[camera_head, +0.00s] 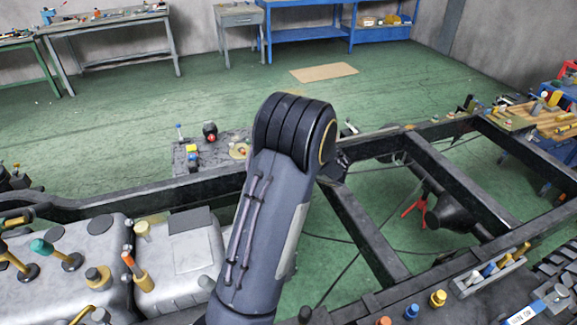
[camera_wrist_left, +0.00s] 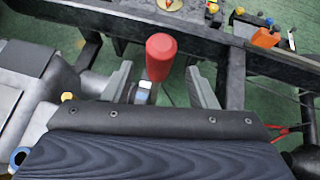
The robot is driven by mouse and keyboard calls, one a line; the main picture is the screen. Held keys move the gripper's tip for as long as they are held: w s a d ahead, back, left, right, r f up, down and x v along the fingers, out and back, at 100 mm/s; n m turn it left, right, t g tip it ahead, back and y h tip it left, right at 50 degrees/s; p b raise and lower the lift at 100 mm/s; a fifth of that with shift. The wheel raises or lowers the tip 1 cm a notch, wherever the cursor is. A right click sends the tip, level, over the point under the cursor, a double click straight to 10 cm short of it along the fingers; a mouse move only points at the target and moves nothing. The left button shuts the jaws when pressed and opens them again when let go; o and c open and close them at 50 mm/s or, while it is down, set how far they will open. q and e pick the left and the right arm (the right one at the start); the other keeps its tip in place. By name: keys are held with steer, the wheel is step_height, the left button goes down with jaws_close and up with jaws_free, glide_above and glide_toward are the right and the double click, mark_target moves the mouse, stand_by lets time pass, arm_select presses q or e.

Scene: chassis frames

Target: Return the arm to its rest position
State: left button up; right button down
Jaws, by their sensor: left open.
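One arm of mine (camera_head: 270,210) rises from the bottom middle of the head view, its thick dark joint over the chassis frame (camera_head: 370,230). That arm hides whatever lies directly behind it, and no gripper shows in the head view. In the left wrist view my left gripper (camera_wrist_left: 161,82) is open, its two grey fingers well apart. A red-handled object (camera_wrist_left: 160,57) with a pale and blue lower part shows in the gap between the fingers. Clear space shows on its right side; whether it touches the left finger I cannot tell. My right gripper is in neither view.
A grey engine-like block (camera_head: 190,255) with several coloured-handled pieces lies at lower left. A small tray with parts (camera_head: 215,150) sits behind the frame rail. A tool tray (camera_head: 490,275) is at lower right. Benches line the back wall; green floor between is mostly free.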

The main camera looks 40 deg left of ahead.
arm_select(q)
steer(key=shift+v, duration=1.2)
steer(key=s+d+r+n+t+h, duration=0.1)
steer(key=s+d+r+n+h, duration=0.2)
steer(key=s+d+n+h, duration=0.4)
steer(key=s+d+r+n+t+h, duration=0.1)
steer(key=s+d+r+n+h, duration=0.3)
steer(key=s+d+n, duration=1.1)
steer(key=s+d+h, duration=0.3)
steer(key=s, duration=0.2)
steer(key=shift+s+r+n+h, duration=0.2)
steer(key=shift+s+n+h, duration=0.1)
steer(key=shift+s+n, duration=0.1)
steer(key=shift+d, duration=0.1)
